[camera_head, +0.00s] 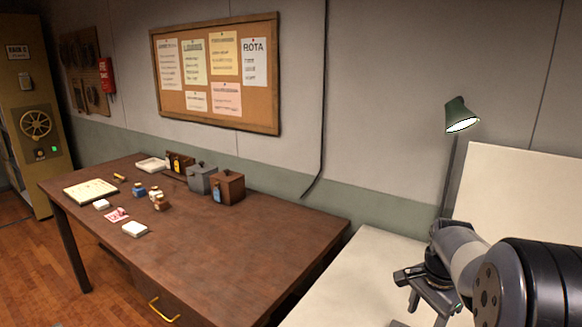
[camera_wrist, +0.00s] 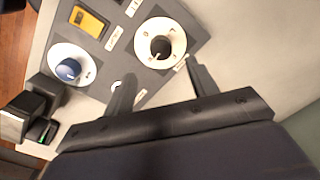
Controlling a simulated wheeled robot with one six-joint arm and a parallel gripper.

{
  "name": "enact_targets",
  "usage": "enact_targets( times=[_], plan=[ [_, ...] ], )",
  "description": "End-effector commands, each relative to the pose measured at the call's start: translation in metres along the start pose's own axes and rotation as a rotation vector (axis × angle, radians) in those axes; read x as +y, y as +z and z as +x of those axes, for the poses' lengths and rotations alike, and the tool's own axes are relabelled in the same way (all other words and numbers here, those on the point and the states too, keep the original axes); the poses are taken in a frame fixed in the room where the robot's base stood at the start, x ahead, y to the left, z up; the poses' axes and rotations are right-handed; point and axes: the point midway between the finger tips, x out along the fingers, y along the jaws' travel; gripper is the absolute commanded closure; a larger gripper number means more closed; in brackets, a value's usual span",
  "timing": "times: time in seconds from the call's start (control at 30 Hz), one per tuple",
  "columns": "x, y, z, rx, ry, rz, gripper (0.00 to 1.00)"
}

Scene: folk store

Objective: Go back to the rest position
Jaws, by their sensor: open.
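My gripper (camera_head: 428,308) is at the lower right of the head view, over the white table (camera_head: 350,275). In the wrist view my gripper (camera_wrist: 158,88) has its two fingers spread apart, with nothing between them. Beyond the fingers lies a dark grey panel (camera_wrist: 135,45). The panel bears a white round dial with a black knob (camera_wrist: 160,47), another with a blue knob (camera_wrist: 68,69), and a yellow piece (camera_wrist: 87,20). The fingertips look close to the panel's edge, but I cannot tell whether they touch it.
A brown desk (camera_head: 250,245) stands at left with small bottles, papers, a grey box (camera_head: 201,179) and a brown box (camera_head: 227,187). A green lamp (camera_head: 459,114) and a white upright board (camera_head: 520,195) stand behind my arm. Dark blocks (camera_wrist: 40,95) sit beside the panel.

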Motion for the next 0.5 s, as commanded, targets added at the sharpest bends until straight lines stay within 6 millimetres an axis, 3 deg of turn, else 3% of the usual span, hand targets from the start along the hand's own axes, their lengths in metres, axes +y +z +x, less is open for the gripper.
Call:
enact_targets(
  times=[0.4, 0.5],
  plan=[
    [0.0, 0.001, 0.086, -0.003, 0.002, -0.001, 0.45],
    [-0.001, -0.001, 0.082, -0.003, -0.003, -0.085, 0.45]
  ],
)
